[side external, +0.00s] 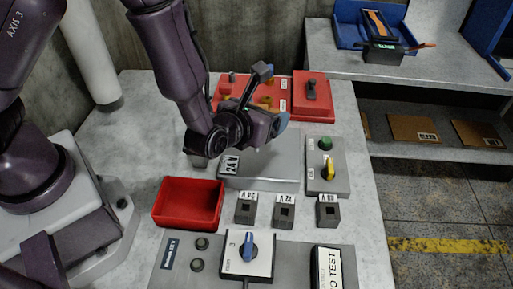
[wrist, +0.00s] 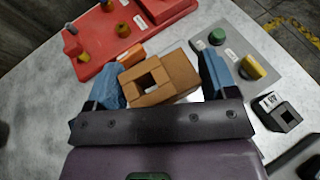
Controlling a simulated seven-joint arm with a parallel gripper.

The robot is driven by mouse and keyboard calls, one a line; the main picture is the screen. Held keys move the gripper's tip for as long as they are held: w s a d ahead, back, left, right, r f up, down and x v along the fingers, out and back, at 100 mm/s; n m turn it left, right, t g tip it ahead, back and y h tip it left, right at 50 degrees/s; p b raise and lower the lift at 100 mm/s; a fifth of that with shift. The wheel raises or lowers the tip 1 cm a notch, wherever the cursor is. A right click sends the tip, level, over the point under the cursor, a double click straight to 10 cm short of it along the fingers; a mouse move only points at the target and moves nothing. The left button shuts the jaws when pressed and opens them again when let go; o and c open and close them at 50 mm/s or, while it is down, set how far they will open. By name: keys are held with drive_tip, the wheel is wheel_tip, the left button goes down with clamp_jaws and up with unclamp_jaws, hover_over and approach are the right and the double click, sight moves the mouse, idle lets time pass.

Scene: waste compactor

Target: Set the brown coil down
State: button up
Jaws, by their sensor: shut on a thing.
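The brown coil (wrist: 160,80) is a square block with a square hole, held between the two blue fingers of my gripper (wrist: 165,84) in the wrist view. In the side external view my gripper (side external: 268,102) is above the grey box labelled 24V (side external: 262,162), near the red panel. The coil cannot be made out clearly there, as the gripper and wrist cover that area. I cannot tell whether the coil touches anything below it.
A red tray (side external: 188,204) stands empty at the left. Small dark labelled blocks (side external: 284,211) stand in front of the grey box. The red panel (side external: 311,98) is behind, and a switch box with a green button and yellow knob (side external: 328,180) is to the right.

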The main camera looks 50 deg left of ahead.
sight(262, 150)
drive_tip(key=shift+w+a+r+n+y, duration=0.35)
drive_tip(key=shift+r+n+y, duration=0.15)
drive_tip(key=shift+r+n, duration=0.1)
drive_tip(key=shift+f, duration=4.85)
drive_tip(key=shift+f, duration=0.15)
drive_tip(key=o, duration=0.9)
drive_tip(key=shift+f, duration=0.1)
drive_tip(key=shift+o, duration=0.2)
